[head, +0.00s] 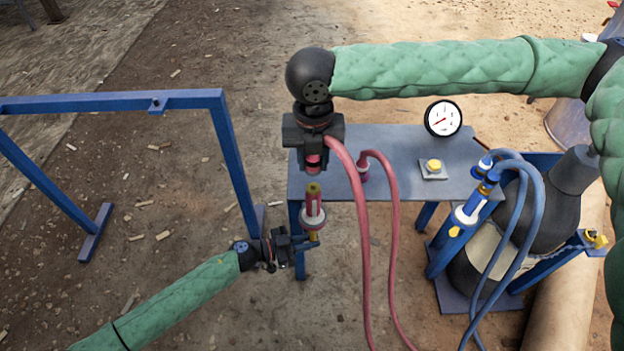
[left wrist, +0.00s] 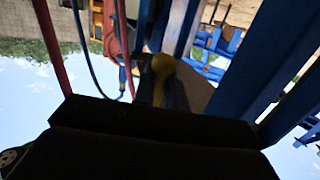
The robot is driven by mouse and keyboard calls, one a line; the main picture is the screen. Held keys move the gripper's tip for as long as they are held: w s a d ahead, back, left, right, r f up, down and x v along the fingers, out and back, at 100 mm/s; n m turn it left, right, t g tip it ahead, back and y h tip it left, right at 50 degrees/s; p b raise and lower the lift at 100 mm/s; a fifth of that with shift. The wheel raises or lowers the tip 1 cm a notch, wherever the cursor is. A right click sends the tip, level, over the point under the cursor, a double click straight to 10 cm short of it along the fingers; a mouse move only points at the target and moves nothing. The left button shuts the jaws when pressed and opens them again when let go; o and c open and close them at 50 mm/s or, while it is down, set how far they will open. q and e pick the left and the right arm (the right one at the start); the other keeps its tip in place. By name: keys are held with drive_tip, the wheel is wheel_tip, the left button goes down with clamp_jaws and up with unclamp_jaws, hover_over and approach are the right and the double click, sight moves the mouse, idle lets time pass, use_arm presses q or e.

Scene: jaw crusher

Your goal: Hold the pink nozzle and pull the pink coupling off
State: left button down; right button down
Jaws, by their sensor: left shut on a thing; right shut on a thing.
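The pink nozzle (head: 314,208) stands upright beside the front left corner of the grey table, with a brass tip on top, a white collar and a yellow part below. My left gripper (head: 308,239) is shut on its low yellow end, which also shows in the left wrist view (left wrist: 162,66). The pink coupling (head: 313,163) is in my right gripper (head: 314,146), which is shut on it and points down. The coupling is above the nozzle, with a small gap between it and the brass tip. A pink hose (head: 352,178) runs from the coupling.
The grey table (head: 400,150) carries a gauge (head: 443,118), a yellow button (head: 433,166) and a second pink hose fitting (head: 362,172). Blue hoses and a blue nozzle (head: 466,214) stand at the right. A blue frame (head: 225,150) stands at the left.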

use_arm(q)
drive_tip(key=c, duration=1.4)
unclamp_jaws()
drive_tip(key=shift+o, duration=0.2)
drive_tip(key=shift+a, duration=0.1)
drive_tip(key=v, duration=1.2)
